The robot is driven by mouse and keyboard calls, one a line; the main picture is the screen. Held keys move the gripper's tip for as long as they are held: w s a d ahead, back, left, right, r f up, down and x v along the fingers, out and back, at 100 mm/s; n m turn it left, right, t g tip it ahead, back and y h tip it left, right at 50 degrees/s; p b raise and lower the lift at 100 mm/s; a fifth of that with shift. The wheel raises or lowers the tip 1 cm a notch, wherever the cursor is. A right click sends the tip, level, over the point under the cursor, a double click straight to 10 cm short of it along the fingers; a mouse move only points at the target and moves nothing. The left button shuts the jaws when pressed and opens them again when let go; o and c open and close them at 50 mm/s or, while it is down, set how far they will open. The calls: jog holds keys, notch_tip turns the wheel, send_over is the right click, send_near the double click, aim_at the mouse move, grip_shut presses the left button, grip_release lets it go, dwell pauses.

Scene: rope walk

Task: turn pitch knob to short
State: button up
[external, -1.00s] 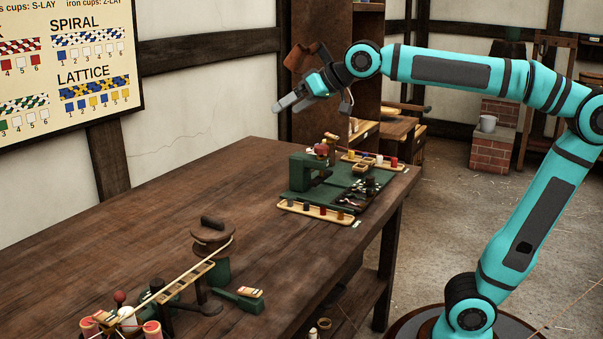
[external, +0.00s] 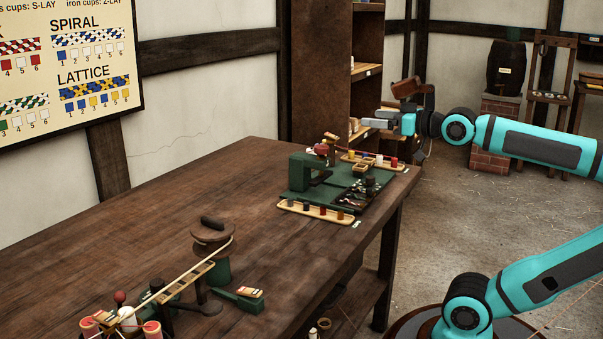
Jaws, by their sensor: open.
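My gripper (external: 374,118) is open and empty, pointing left. In the picture it appears above the far right end of the workbench (external: 190,200), clear of everything on it. A green machine (external: 300,172) on a green base stands at that end, with a reddish round part (external: 321,150) on top and small dark parts (external: 368,184) on its right side. I cannot tell which part is the pitch knob, and no "short" marking is readable.
Trays of coloured pegs lie before (external: 312,210) and behind (external: 390,166) the machine. A rope-winding device (external: 212,235) and a green box with a label (external: 240,300) stand nearer. The bench's middle is bare. A shelf (external: 367,70) stands behind.

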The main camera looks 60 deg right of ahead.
jog(key=c, duration=0.6)
jog(key=w+a+r+n+g+y, duration=0.1)
jog(key=w+a+r+n+g, duration=0.1)
jog(key=w+a+n, duration=0.3)
jog(key=w+a+r+g+y, duration=0.1)
jog(key=w+a+g, duration=0.15)
jog(key=w, duration=0.45)
jog(key=n+g+h, duration=0.2)
jog(key=n+g, duration=1.1)
jog(key=n, duration=0.5)
send_over(157, 282)
notch_tip(157, 282, down, 12)
jog(key=shift+m, duration=0.3)
notch_tip(157, 282, down, 17)
jog(key=shift+f, duration=0.1)
jog(key=c, duration=0.9)
